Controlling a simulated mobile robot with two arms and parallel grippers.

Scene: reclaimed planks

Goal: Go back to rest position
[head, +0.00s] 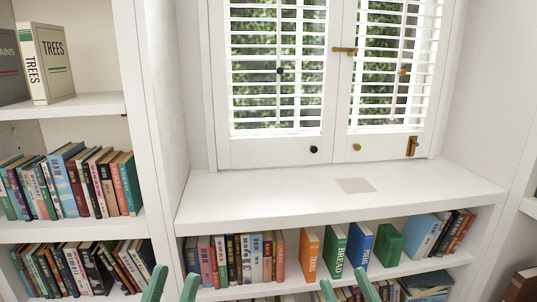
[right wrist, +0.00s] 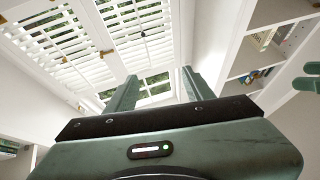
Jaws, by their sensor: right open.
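My left gripper (head: 172,285) shows at the bottom edge of the head view, left of centre. Its two green fingers are apart with nothing between them. My right gripper (head: 347,289) shows at the bottom edge, right of centre, with its fingers apart and empty. In the right wrist view, the right gripper (right wrist: 160,88) has its two fingers spread, with the window and white wall beyond them. Green finger-like parts, likely of my other gripper, show at that view's right edge. Both grippers are in front of the low bookshelf (head: 330,212).
A white sill with a flat pale square (head: 355,185) lies below the shuttered window (head: 278,70). Books, including orange (head: 309,254), green (head: 333,250) and blue (head: 359,246) ones, fill the shelf below. A tall bookcase (head: 70,105) stands at left. The sill is otherwise clear.

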